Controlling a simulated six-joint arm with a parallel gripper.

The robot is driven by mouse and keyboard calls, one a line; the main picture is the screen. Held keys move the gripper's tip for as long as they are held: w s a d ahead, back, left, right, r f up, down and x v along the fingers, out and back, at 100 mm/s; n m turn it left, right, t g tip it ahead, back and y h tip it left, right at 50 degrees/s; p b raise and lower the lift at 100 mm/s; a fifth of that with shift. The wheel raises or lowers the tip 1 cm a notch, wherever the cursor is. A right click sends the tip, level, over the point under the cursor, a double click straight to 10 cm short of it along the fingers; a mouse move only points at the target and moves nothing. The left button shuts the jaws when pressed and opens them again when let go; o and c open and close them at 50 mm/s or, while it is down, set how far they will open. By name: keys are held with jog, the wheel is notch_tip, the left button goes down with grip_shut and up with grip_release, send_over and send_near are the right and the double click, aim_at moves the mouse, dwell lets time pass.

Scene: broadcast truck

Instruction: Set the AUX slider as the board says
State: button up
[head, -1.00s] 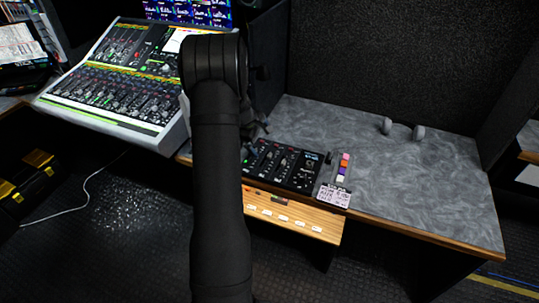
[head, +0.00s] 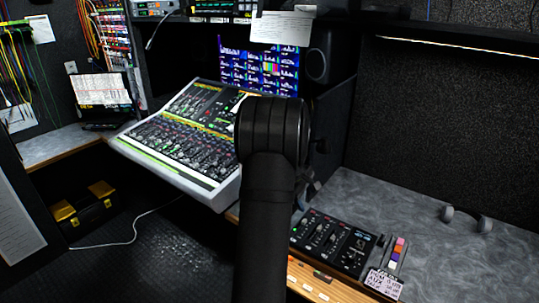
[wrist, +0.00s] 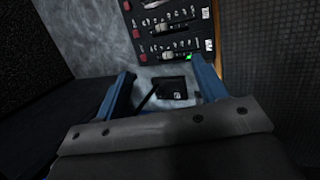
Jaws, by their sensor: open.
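A black control panel (head: 332,241) with several sliders lies on the grey desk; it also shows at the top of the wrist view (wrist: 172,35). At its right end is a slider unit with a strip of coloured blocks (head: 396,252), orange, purple and white among them. A small white board (head: 384,283) with dark writing is at its near end; "AUX" seems legible, the rest is too small. My gripper (wrist: 163,82) has its blue fingers apart, above the desk beside the panel's end. A small black square piece shows between them. In the head view my arm hides most of the gripper.
A large mixing console (head: 180,135) stands to the left of my arm. Grey headphones (head: 467,218) lie on the desk at right. A wooden drawer front (head: 318,285) is below the panel. The desk behind the panel is clear.

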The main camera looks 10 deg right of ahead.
jog(key=shift+a+f, duration=0.15)
jog(key=shift+f, duration=0.05)
jog(key=c, duration=0.3)
jog(key=a+f+m+t, duration=0.1)
jog(key=a+f, duration=0.1)
jog(key=w+a+f+m+t+y, duration=0.1)
jog(key=a+f, duration=0.1)
jog(key=w+a+f+t+y, duration=0.1)
jog(key=a+f, duration=0.1)
jog(key=f, duration=0.1)
jog(key=shift+a+f+m, duration=0.1)
jog(key=shift+m, duration=0.3)
jog(key=shift+c, duration=1.2)
jog(key=m+t+h, duration=0.5)
jog(key=m+h, duration=0.2)
jog(key=m, duration=0.8)
send_near(319, 227)
jog(key=x, duration=0.8)
jog(key=shift+f, duration=0.1)
grip_shut()
